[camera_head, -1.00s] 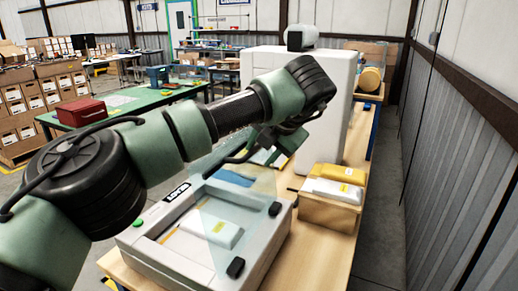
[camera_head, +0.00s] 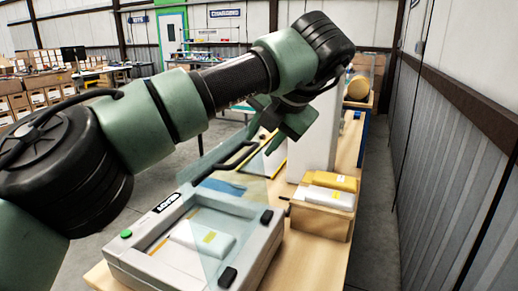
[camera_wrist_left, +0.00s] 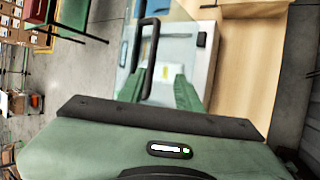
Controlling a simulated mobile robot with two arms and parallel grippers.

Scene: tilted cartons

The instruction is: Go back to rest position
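My left gripper (camera_head: 284,128) is at the end of the raised arm, above and behind the grey machine (camera_head: 262,250). In the left wrist view its two green fingers (camera_wrist_left: 158,78) are apart with nothing held between them. The machine has a clear lid (camera_head: 212,165), standing tilted open, with a black handle (camera_head: 240,156). The handle also shows in the left wrist view (camera_wrist_left: 147,55), near the left finger; in the head view it looks apart from the gripper. A white package with a yellow label (camera_head: 205,238) lies inside the machine. My right gripper is out of view.
The machine stands on a wooden table (camera_head: 310,262). A carton (camera_head: 320,220) with yellow and white packages is to its right, before a tall white block (camera_head: 318,140). A corrugated wall (camera_head: 450,200) runs along the right. Open floor lies left of the table.

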